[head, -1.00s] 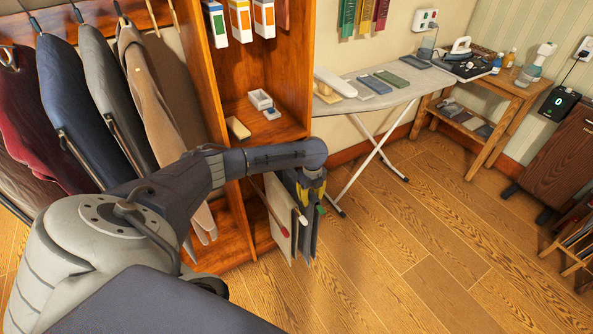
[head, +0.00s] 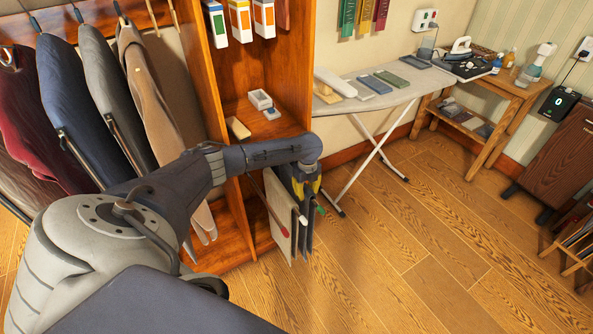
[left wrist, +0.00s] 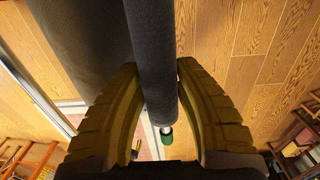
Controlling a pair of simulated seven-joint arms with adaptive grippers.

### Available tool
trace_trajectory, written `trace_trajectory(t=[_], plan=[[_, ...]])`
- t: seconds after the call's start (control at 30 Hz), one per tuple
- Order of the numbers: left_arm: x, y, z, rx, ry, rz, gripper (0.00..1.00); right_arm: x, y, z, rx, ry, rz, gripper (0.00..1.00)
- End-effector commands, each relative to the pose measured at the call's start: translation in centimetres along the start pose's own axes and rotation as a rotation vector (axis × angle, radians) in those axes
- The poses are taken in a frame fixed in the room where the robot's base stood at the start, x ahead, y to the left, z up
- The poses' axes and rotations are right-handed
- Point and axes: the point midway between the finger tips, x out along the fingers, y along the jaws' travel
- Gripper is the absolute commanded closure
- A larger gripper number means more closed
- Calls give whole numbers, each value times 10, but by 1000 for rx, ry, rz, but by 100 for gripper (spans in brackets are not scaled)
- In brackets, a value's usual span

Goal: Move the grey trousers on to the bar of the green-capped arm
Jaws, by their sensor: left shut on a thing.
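The grey trousers (left wrist: 155,60) show in the left wrist view as a dark fold running between my fingers, with cloth hanging to its left. My left gripper (head: 311,190) is shut on this fold; its yellow fingers (left wrist: 160,80) lie on both sides. The green cap (left wrist: 167,142) and a short pale piece of bar show just past the fold's end, in line with it. I cannot tell whether the cloth's weight rests on the bar. My right gripper is out of view.
Cream trousers (head: 281,215) hang close on the left, by the red-capped arm (head: 285,232). A pale cap (head: 303,220) lies between the red and green ones. The wooden closet (head: 235,215) stands left; an ironing board (head: 385,97) stands behind.

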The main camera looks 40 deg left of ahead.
Motion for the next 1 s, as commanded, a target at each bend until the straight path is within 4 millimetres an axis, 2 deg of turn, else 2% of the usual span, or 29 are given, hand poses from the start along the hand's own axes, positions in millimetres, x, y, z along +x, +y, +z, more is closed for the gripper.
trace_trajectory(t=[0.87, 0.9, 1.0], plan=[[3, 0, 0, 0, 0, -1, 100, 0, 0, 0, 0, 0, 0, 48], [3, 0, 0, 0, 0, -1, 62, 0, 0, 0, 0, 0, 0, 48], [3, 0, 0, 0, 0, -1, 50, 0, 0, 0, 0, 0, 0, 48]])
